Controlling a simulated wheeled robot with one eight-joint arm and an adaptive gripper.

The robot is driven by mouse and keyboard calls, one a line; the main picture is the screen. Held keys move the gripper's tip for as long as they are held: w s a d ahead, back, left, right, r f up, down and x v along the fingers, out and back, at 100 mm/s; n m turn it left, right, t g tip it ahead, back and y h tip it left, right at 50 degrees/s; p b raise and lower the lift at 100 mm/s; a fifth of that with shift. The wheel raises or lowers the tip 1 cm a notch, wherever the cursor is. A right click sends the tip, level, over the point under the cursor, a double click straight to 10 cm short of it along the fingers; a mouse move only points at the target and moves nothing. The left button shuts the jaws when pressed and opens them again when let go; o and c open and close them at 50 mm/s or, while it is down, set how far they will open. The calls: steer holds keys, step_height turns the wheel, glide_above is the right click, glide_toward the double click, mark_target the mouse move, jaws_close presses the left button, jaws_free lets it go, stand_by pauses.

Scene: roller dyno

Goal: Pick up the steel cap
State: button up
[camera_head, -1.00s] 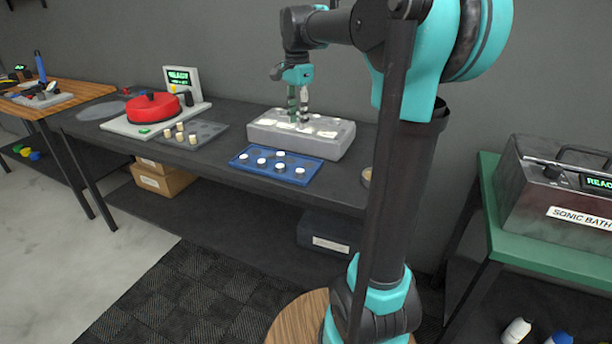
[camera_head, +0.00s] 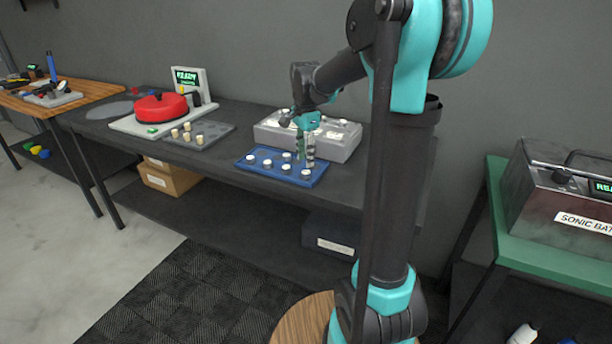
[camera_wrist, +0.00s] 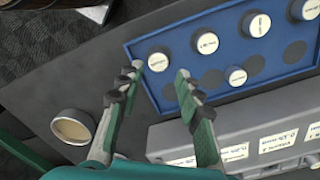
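Several round caps with pale labelled tops sit in a blue tray (camera_head: 246,168). The labels are too small to read surely, so I cannot tell which is the steel cap. My gripper (camera_head: 305,165) is low over the tray's right end in the head view. In the wrist view my gripper (camera_wrist: 160,69) is open and empty. A cap (camera_wrist: 159,62) shows between its fingertips and slightly beyond them; it is the rightmost cap (camera_head: 307,174) in the head view. Another cap (camera_wrist: 205,41) sits beside it, to the right in the wrist view.
A grey block (camera_head: 340,147) with labelled places stands behind the tray. A grey tray (camera_head: 214,132) with small beige pieces and a red round device (camera_head: 161,107) are to the left. A round pale-topped container (camera_wrist: 73,127) lies near the table edge. Empty dark recesses show in the blue tray.

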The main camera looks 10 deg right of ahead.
mark_target(306, 172)
step_height(306, 172, down, 5)
steer(key=shift+s, duration=0.15)
steer(key=shift+c, duration=0.3)
steer(key=c, duration=0.7)
